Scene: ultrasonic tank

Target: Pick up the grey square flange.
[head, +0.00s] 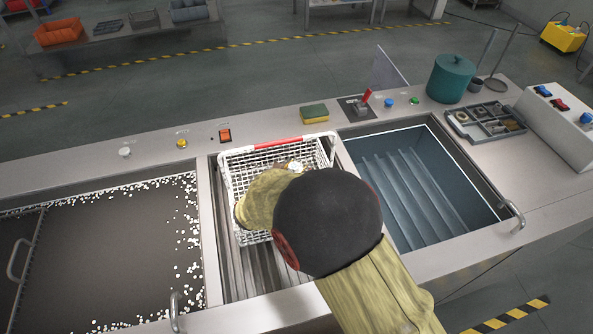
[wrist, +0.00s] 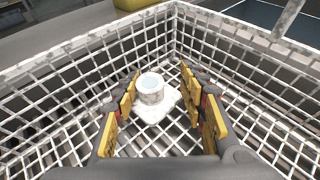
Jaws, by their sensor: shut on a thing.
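The grey square flange (wrist: 151,90), pale, with a round hollow neck on a square base, is inside the white wire basket (wrist: 165,12) in the wrist view. My gripper (wrist: 160,88) reaches down into the basket with its yellow-padded fingers on either side of the flange, shut on it. The flange is at or just above the mesh floor; I cannot tell which. In the head view the basket (head: 232,165), with a red-striped handle, sits over the middle tank, and my arm covers most of its inside and the gripper.
A tank with white specks (head: 110,260) is at left and an open blue-grey tank (head: 400,180) at right. A sponge (head: 314,113), red lever (head: 364,98), teal pot (head: 451,77) and parts tray (head: 486,121) stand behind. The basket walls surround my gripper closely.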

